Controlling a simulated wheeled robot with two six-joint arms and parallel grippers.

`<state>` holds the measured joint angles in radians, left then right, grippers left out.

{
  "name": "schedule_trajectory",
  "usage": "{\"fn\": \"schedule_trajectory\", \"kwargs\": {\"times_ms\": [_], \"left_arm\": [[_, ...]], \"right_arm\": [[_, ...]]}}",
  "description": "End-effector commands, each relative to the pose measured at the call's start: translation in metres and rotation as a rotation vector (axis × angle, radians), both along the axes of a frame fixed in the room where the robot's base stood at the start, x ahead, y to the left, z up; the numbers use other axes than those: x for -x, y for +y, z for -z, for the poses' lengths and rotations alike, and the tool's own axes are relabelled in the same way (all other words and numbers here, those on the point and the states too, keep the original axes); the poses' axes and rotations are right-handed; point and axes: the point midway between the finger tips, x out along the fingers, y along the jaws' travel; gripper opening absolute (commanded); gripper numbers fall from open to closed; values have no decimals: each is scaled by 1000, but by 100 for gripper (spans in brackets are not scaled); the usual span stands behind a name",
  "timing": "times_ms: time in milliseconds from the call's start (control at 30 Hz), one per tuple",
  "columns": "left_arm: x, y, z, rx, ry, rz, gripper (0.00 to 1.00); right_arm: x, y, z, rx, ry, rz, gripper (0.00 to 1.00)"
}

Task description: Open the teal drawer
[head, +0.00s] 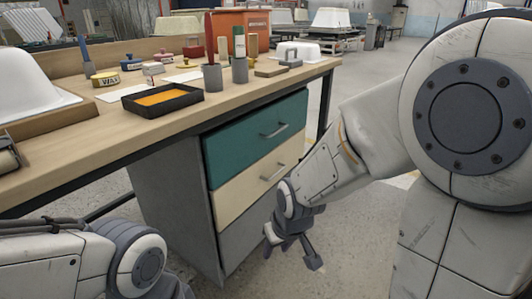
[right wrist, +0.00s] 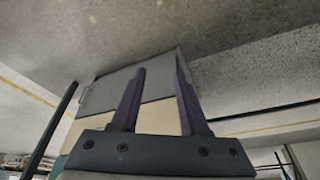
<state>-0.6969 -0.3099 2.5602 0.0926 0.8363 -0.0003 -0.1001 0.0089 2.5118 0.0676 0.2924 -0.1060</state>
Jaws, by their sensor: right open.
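The teal drawer (head: 240,143) is the top drawer of a grey cabinet under the workbench in the head view. Its front looks flush with the cream drawer below, so it appears shut. A metal bar handle (head: 275,132) runs across its front. My right gripper (head: 291,254) is open and empty, in front of the lower part of the cabinet, below the teal handle and apart from it. In the right wrist view its two fingers (right wrist: 160,70) stand apart before the cream and grey drawer fronts; a bit of teal shows at lower left. My left gripper is out of view.
The cream drawer (head: 262,174) has a handle, with a grey drawer (head: 243,232) below it. The wooden workbench top (head: 110,137) overhangs the cabinet and carries a black tray (head: 162,112), tools and a white shell (head: 30,85). Floor in front of the drawers is clear.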

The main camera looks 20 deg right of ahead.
Motion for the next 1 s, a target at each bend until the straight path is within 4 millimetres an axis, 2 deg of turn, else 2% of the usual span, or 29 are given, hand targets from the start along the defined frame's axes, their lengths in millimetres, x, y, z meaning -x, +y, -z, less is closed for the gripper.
{"fn": "schedule_trajectory", "kwargs": {"times_ms": [33, 100, 167, 200, 300, 400, 500, 633, 800, 1000], "left_arm": [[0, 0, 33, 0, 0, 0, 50], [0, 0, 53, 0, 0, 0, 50], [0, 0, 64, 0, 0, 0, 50], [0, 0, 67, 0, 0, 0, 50], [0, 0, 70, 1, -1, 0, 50], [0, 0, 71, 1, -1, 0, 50], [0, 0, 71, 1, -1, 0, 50], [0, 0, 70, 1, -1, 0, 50], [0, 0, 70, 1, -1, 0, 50], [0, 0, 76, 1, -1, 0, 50]], "right_arm": [[-18, -4, 34, 1, -47, 2, 45], [-53, -7, 50, 13, -148, -17, 45], [-93, -11, 54, 41, -267, -42, 45], [-118, -12, 50, 67, -346, -60, 45], [-176, -17, 34, 165, -544, -107, 45], [-229, -27, 9, 323, -737, -131, 45], [-270, -40, -20, 539, -905, -130, 45], [-296, -57, -51, 842, -1029, -90, 45], [-299, -71, -73, 1117, -1065, -27, 45], [-304, -81, -80, 1211, -1064, 2, 45]]}}
